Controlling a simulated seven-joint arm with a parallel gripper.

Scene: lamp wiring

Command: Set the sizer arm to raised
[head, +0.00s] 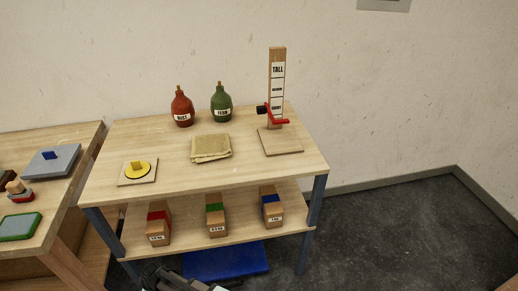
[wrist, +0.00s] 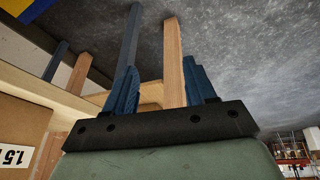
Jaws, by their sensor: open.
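The sizer is a wooden post (head: 276,52) with a white scale marked TALL at its top, standing on a square wooden base (head: 282,145) at the right end of the table. Its red sizer arm (head: 280,122) sits low on the post, near the bottom of the scale and a little above the base. A black knob (head: 262,110) is at the post's left side. My gripper (wrist: 160,88) is open in the wrist view, with wooden and blue-grey bars visible behind its blue fingers. It is away from the sizer, which the wrist view does not show.
Red (head: 181,108) and green (head: 221,104) bottles stand left of the sizer, behind a folded cloth (head: 211,148). A yellow disc (head: 139,169) sits on a plate at the front left. The lower shelf (head: 185,236) holds banded wooden blocks. Floor (head: 410,235) is clear to the right.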

